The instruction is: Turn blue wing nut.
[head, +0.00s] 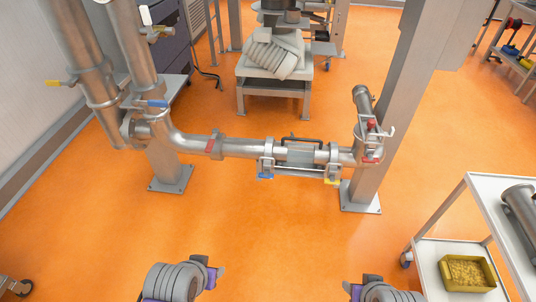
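The blue wing nut (265,176) is small and sits under the clamp at the left end of the short middle section of the horizontal steel pipe (240,148). A yellow wing nut (332,181) sits under the clamp at that section's right end. My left gripper (216,275) is at the bottom of the head view, below and left of the blue wing nut and well apart from it. My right gripper (352,287) is at the bottom, right of centre, partly cut off by the frame edge. Neither gripper's fingers show clearly, and I see nothing held.
Two grey posts (168,165) (362,190) stand by the pipe. Red wing nuts (371,124) are at its right end. A blue valve handle (157,103) is on the left pipe. A white cart (440,262) with a yellow bin (467,288) stands at right. Orange floor before the pipe is clear.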

